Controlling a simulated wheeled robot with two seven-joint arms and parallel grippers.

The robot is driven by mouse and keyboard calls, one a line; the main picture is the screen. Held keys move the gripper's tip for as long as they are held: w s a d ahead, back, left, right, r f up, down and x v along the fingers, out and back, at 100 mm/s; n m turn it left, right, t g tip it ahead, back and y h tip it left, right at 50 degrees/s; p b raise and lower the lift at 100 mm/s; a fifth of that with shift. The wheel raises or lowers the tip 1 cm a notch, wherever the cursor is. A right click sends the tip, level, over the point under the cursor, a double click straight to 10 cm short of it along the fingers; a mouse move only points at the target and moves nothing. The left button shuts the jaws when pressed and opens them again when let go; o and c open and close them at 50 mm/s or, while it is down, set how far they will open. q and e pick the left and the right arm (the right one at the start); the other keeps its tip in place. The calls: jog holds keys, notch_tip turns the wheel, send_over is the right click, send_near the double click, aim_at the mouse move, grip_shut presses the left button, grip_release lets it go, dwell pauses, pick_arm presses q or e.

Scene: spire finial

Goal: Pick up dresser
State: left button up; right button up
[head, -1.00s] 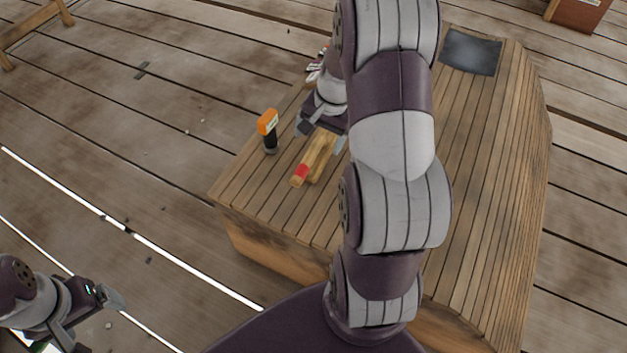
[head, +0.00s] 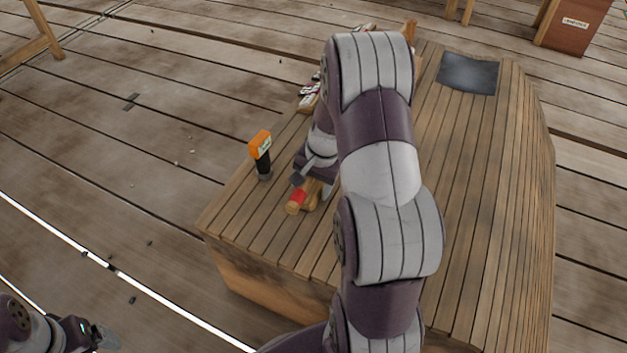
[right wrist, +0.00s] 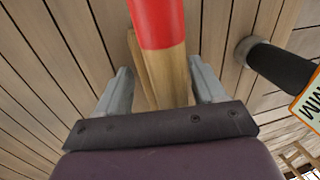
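The dresser, a wooden tool with a red band, lies on the wooden bench; its red-banded end (head: 298,200) shows in the head view, and the rest is mostly hidden by my right gripper (head: 313,180). In the right wrist view the dresser (right wrist: 168,75) runs between the two fingers of my right gripper (right wrist: 162,84). The fingers are apart, with a gap on each side of the wood. My left gripper (head: 101,338) is at the lower left of the head view, away from the bench and partly cut off; its opening is unclear.
An orange and black tool (head: 262,152) stands upright left of the dresser; it also shows in the right wrist view (right wrist: 283,66). A dark sheet (head: 467,74) lies on the bench (head: 490,180) at the far right. Some small items (head: 309,95) lie at the far left edge.

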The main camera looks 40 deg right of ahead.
jog(key=c, duration=0.8)
jog(key=shift+o, duration=0.2)
jog(key=shift+r, duration=0.1)
